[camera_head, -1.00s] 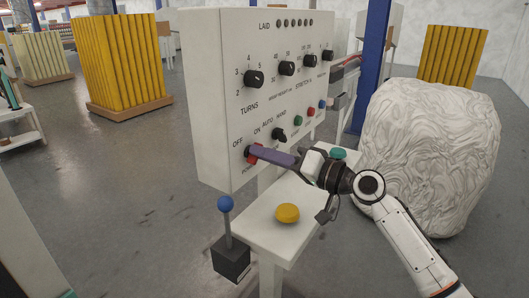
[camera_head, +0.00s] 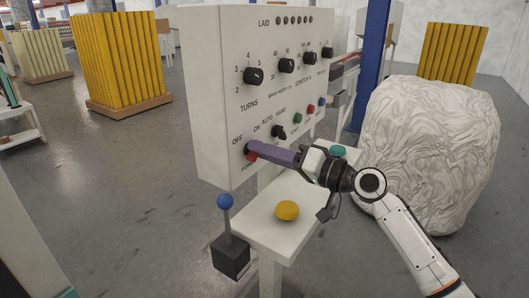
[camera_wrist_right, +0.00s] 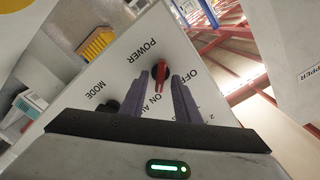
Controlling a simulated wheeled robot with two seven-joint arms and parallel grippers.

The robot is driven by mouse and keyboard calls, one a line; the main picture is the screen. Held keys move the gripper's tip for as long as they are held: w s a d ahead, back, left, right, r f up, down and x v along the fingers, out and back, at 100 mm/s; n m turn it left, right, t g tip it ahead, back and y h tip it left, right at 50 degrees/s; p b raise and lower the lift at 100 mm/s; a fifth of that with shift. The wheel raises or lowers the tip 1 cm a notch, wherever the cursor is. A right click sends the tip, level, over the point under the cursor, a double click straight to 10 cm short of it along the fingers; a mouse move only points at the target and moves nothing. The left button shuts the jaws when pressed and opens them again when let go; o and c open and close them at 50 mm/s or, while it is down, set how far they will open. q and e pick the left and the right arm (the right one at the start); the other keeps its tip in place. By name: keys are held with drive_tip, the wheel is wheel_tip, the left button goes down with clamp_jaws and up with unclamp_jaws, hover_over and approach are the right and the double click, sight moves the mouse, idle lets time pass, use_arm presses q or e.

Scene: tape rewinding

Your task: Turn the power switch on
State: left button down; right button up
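The red power switch (camera_head: 251,155) is at the lower left of the white control panel (camera_head: 213,100), below the OFF label and partly hidden by my gripper in the head view. In the right wrist view the red switch (camera_wrist_right: 160,72) shows beside the POWER, OFF and ON labels. My right gripper (camera_head: 254,147) reaches the panel with its purple fingers at the switch. In the right wrist view its fingers (camera_wrist_right: 158,88) stand apart, with the switch between and just ahead of their tips. Contact cannot be told. My left gripper is not in view.
The black mode knob (camera_head: 278,132) is right of the switch. A blue-topped lever (camera_head: 226,203) stands in front. A large white wrapped bale (camera_head: 430,150) stands right.

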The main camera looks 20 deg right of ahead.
drive_tip(key=b+v, duration=0.2)
drive_tip(key=v, duration=0.8)
drive_tip(key=shift+f, duration=0.1)
